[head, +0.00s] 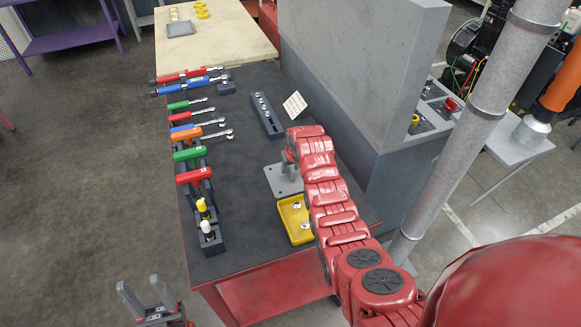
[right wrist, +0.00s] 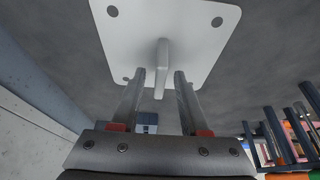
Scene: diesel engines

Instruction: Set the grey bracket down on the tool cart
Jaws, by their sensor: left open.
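The grey bracket (head: 284,181), a square plate with corner holes and an upright rib, appears to rest on the dark top of the tool cart (head: 243,165). In the right wrist view the bracket's plate (right wrist: 195,35) fills the top. My right gripper (right wrist: 161,85) has its fingers on either side of the rib, with a visible gap on each side. In the head view my right arm mostly hides that gripper. My left gripper (head: 141,285) is open and empty, low over the floor left of the cart.
A yellow tray (head: 290,232) with small metal parts is just in front of the bracket. A dark socket rail (head: 267,115) and a white card (head: 295,105) lie behind it. Several coloured tools line the cart's left side.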

